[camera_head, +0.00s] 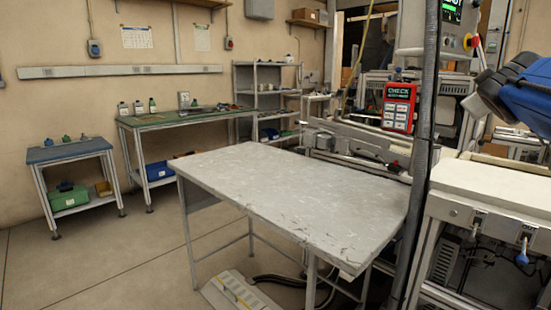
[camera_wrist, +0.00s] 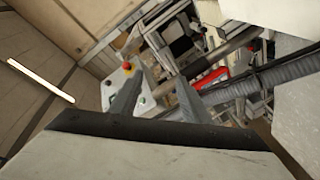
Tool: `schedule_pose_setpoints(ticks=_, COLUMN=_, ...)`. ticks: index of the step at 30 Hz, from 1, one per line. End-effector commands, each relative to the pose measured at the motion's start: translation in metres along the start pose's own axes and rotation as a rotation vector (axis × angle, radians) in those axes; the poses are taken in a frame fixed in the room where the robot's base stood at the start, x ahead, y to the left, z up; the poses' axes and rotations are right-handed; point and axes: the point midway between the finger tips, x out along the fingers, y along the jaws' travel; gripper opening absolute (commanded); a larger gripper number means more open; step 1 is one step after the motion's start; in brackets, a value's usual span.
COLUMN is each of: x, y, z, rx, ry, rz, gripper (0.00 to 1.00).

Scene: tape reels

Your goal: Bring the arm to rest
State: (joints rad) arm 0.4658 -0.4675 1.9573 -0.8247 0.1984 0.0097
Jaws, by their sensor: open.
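My gripper (camera_wrist: 158,78) shows in the wrist view as two grey fingers rising from a dark, wide base. The fingers stand apart and nothing is seen between them. A blue and black part of what looks like my arm (camera_head: 518,92) enters the head view at the right edge, raised above a white-topped bench. My gripper cannot be made out in the head view. The wrist view is tilted and looks past the fingers toward machinery and a wall.
A bare grey table (camera_head: 290,190) fills the middle of the head view. The white-topped bench (camera_head: 500,185) stands at right, with a dark upright post (camera_head: 424,150) beside it. A green-topped bench (camera_head: 190,116) and a small blue-topped table (camera_head: 68,150) stand behind. Floor is clear at front left.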

Motion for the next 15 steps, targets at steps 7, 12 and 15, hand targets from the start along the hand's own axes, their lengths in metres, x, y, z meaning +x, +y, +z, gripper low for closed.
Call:
schedule_pose_setpoints(ticks=7, x=-0.059, y=-0.125, z=0.07, rx=0.184, ry=-0.196, rz=-0.231, gripper=0.42)
schedule_pose_setpoints(ticks=12, x=-0.108, y=-0.205, z=0.117, rx=0.266, ry=-0.336, rz=-0.394, gripper=0.42)
schedule_pose_setpoints(ticks=15, x=-0.142, y=-0.249, z=0.144, rx=0.3, ry=-0.419, rz=-0.493, gripper=0.42)
